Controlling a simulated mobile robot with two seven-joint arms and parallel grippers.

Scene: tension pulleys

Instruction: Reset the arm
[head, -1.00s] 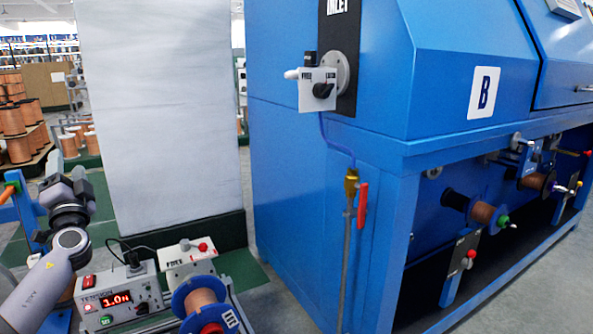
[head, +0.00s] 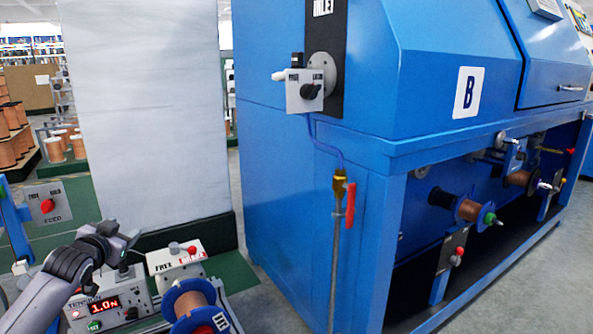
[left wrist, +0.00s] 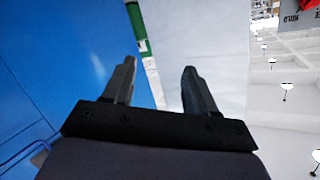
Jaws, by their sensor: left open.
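My left arm comes in from the lower left in the head view. Its left gripper (head: 128,239) is above the tension box (head: 104,304), whose red display reads 1.0 N. In the left wrist view the two fingers of the left gripper (left wrist: 158,88) stand apart with nothing between them. My right gripper is in neither view.
A blue machine (head: 290,190) marked B fills the right side, with an inlet switch box (head: 304,90) and a red-handled valve (head: 350,203). A copper spool (head: 195,304) and a FREE switch box (head: 177,256) stand near the gripper. A pale pillar (head: 150,110) rises behind.

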